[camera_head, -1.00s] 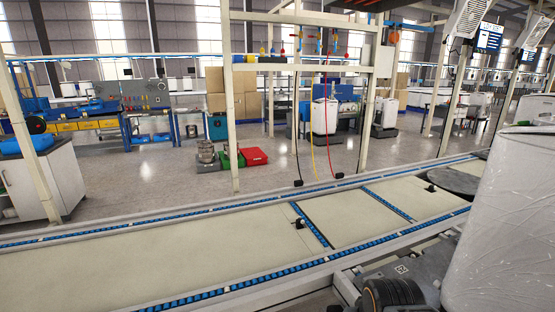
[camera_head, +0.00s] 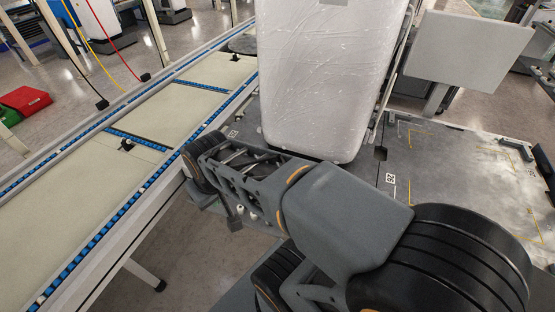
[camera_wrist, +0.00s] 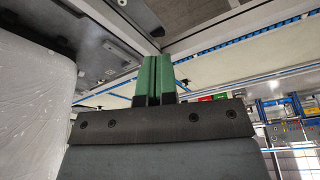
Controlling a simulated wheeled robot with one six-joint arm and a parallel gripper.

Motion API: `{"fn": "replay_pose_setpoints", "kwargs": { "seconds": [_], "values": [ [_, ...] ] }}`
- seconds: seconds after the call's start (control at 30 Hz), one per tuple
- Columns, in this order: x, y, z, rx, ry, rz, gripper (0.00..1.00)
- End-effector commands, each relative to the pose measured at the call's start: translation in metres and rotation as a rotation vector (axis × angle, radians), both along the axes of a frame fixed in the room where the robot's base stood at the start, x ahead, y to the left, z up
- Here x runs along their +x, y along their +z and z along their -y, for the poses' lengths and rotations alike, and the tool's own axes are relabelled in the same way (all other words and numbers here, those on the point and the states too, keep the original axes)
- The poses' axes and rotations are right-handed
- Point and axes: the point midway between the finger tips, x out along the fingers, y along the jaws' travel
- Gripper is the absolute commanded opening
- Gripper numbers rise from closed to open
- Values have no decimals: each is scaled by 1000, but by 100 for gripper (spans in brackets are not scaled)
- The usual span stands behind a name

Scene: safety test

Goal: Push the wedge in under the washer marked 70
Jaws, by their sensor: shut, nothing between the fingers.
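A tall white appliance in clear wrap (camera_head: 315,75), likely a washer, stands upright on a grey platform at the top middle of the head view. I see no number 70 on it. Its wrapped side also shows at the left of the wrist view (camera_wrist: 35,100). My gripper (camera_wrist: 156,62) shows green fingers held together with nothing between them, apart from the wrapped side. In the head view my arm crosses in front of the appliance's lower part, and I cannot make out the fingertips. I cannot find the wedge in either view.
A roller conveyor (camera_head: 165,155) with blue roller strips runs along the left. A grey platform (camera_head: 450,165) with yellow corner marks and a small label (camera_head: 390,178) lies bare at right. A grey panel (camera_head: 468,48) stands behind it. Red and yellow cables hang at upper left.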

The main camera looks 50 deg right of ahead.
Motion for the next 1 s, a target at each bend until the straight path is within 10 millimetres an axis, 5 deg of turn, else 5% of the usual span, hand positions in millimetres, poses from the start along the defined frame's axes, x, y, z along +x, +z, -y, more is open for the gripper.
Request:
{"fn": "replay_pose_setpoints", "kwargs": {
  "seconds": [0.03,0.23,0.4,0.5,0.63,0.8,1.0],
  "values": [
    [2,-35,11,0,-39,-52,0],
    [23,-136,103,-226,16,-251,0],
    [47,-209,203,-505,441,-428,0],
    [64,-235,246,-637,756,-518,0],
    [90,-250,279,-777,1152,-606,0],
    [126,-232,292,-948,1561,-674,0],
    [135,-232,293,-990,1756,-713,0]
  ]
}}
